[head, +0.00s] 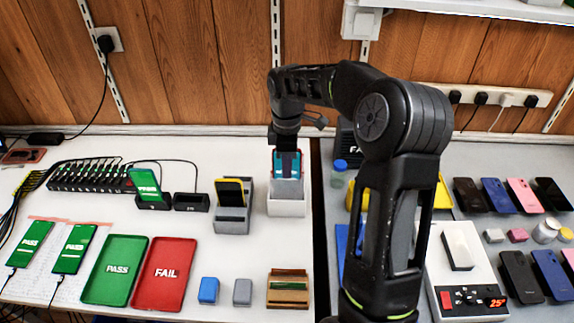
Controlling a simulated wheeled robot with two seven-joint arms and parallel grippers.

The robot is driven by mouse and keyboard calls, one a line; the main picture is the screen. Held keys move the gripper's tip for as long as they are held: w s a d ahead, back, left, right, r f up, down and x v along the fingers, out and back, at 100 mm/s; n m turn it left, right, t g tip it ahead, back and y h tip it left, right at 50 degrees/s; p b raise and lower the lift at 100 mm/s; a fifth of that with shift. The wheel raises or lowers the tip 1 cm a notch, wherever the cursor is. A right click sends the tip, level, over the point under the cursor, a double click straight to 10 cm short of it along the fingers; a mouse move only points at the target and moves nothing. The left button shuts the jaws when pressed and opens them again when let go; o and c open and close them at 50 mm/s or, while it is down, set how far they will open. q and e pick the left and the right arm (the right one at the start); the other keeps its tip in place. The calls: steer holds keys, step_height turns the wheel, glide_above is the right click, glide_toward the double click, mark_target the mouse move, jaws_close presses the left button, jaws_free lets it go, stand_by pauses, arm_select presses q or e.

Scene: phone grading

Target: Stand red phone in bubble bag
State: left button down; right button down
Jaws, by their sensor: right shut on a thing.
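The red phone (279,168) shows a teal screen and thin red edges, and it stands upright. My right gripper (288,160) reaches down from above and is shut on the phone's upper part. The phone's lower end is at the mouth of a pale grey bag (288,189), which stands in a white holder (287,207). The bag's front hides the phone's bottom, so I cannot tell how deep it sits. My left gripper is not in view.
A grey stand with a yellow-edged phone (229,190) is close on the left. Green PASS (114,270) and red FAIL (164,273) trays lie front left. A wooden block (288,290) is in front. Several phones lie on the right, beyond a white scale (466,300).

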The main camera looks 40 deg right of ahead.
steer(key=shift+f, duration=0.2)
stand_by(0.4)
steer(key=shift+f, duration=0.15)
steer(key=c, duration=1.4)
jaws_free()
steer(key=shift+r+p, duration=2.55)
steer(key=shift+r, duration=1)
